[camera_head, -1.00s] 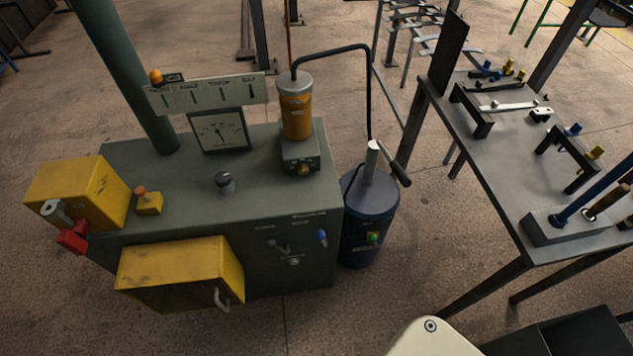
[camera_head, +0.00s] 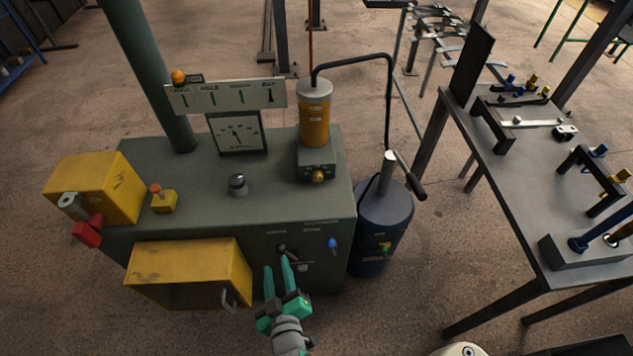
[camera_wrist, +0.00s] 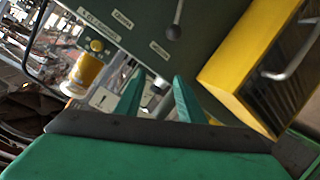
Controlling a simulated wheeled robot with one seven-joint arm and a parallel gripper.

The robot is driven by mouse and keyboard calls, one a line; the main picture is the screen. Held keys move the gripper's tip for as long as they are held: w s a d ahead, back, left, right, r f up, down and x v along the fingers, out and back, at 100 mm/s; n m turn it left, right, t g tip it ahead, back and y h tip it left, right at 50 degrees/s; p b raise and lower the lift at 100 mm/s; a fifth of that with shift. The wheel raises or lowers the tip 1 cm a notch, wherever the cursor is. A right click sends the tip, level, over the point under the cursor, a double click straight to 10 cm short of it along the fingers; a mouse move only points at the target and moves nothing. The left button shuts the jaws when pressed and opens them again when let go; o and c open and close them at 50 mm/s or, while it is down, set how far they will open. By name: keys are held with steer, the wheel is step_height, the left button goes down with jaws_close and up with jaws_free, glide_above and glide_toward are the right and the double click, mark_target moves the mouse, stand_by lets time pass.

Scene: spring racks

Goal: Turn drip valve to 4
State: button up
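The grey-green cabinet (camera_head: 300,215) carries several controls, and I cannot read which label marks the drip valve. A dark lever knob (camera_head: 281,248) and a blue knob (camera_head: 332,243) are on its front panel. A brass knob (camera_head: 318,176) sits at the base of the orange cylinder (camera_head: 315,128). A dark round knob (camera_head: 238,185) stands on top. My gripper (camera_head: 277,266) is open and empty, its green fingers just in front of the front panel near the lever knob. In the wrist view, the fingers (camera_wrist: 158,92) are apart and a black ball-ended lever (camera_wrist: 173,31) shows beyond them.
A yellow box (camera_head: 190,262) with a handle juts from the cabinet front, left of my gripper. A blue canister (camera_head: 382,225) with a hose stands right of the cabinet. A metal table (camera_head: 520,170) with fixtures is farther right.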

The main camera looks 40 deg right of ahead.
steer(key=w+d+r+h, duration=0.2)
steer(key=w+d, duration=0.3)
steer(key=d, duration=0.2)
steer(key=m+g+h, duration=0.1)
steer(key=g+h, duration=0.2)
glide_toward(317, 179)
steer(key=x, duration=0.8)
steer(key=shift+w+d+f, duration=0.1)
steer(key=shift+w+d, duration=0.05)
steer(key=c, duration=0.8)
